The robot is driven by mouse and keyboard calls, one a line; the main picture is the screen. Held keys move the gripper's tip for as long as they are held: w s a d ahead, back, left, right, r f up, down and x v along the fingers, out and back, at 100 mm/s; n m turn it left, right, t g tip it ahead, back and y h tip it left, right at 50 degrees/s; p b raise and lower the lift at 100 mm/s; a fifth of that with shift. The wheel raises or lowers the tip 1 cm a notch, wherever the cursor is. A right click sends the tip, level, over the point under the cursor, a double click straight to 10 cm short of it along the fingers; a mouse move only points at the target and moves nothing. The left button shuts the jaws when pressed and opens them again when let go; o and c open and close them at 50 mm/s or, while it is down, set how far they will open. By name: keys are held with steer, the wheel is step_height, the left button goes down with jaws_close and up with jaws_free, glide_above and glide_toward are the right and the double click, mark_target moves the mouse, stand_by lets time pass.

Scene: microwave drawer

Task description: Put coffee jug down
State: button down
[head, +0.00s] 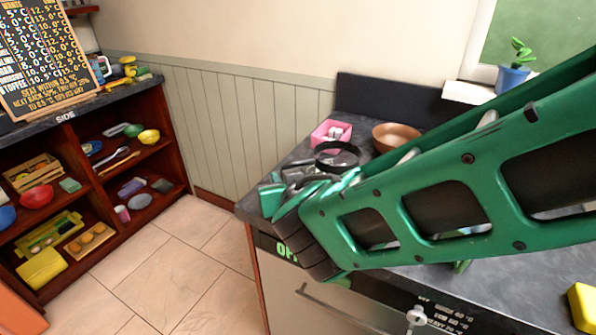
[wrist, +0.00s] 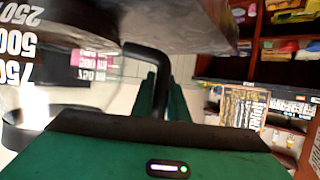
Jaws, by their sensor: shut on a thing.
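The coffee jug is clear with a black rim (head: 352,150), and it stands at the counter's left end in the head view, mostly behind my gripper (head: 282,198). In the wrist view the jug (wrist: 50,65) fills the left side, with white volume marks and a pink label. Its black handle (wrist: 158,70) runs between my green fingers, which are shut on it. Whether the jug's base touches the grey counter (head: 420,285) is hidden.
A pink box (head: 322,137) and a brown bowl (head: 396,137) sit on the counter behind the jug. A potted plant (head: 513,78) stands on the sill. A yellow object (head: 583,306) lies at right. Dark red shelves (head: 150,160) stand at left across tiled floor.

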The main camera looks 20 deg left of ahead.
steer(key=c, duration=1.7)
jaws_free()
steer(key=shift+c, duration=0.2)
steer(key=shift+s+d+r, duration=0.25)
steer(key=shift+s, duration=0.1)
steer(key=v, duration=1.1)
